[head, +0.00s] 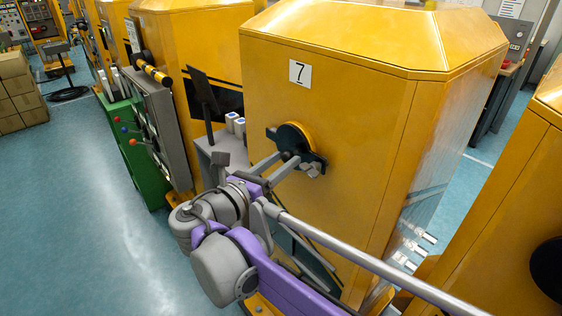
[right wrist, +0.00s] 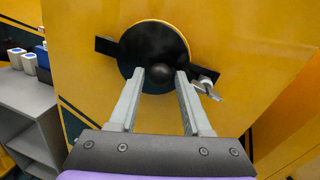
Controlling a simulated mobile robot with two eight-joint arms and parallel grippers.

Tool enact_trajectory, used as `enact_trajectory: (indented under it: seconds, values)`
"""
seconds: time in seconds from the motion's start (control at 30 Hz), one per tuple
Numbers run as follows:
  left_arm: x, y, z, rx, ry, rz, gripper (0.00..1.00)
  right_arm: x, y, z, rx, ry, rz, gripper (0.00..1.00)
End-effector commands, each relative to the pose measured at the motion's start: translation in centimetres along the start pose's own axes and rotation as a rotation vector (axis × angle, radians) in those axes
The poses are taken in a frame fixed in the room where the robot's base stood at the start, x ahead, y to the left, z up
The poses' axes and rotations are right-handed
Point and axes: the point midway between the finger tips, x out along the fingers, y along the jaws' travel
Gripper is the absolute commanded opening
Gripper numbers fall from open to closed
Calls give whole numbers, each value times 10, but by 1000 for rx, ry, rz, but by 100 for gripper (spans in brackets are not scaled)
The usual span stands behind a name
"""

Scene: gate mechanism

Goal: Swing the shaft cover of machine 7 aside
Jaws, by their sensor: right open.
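A yellow rounded rim shows along the disc's upper right. A dark round knob (right wrist: 160,73) sticks out of the disc. My right gripper (right wrist: 160,76) is open, with one fingertip on each side of the knob; whether they touch it I cannot tell. My left gripper is not in view.
A dark bar (right wrist: 105,46) runs behind the disc, with a small metal fitting (right wrist: 206,87) at its right. A grey stand (right wrist: 25,105) with white-and-blue containers (right wrist: 29,64) is at the left. Another yellow machine (head: 500,220) stands close at the right. Open floor (head: 90,200) lies left.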

Motion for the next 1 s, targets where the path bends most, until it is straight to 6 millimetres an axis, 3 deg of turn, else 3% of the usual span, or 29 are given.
enact_trajectory:
  seconds: [0.23,0.5,1.0]
  values:
    - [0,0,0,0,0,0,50,1,0,0,0,0,0,48]
    - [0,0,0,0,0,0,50,1,0,0,0,0,0,0]
    - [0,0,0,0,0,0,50,1,0,0,0,0,0,0]
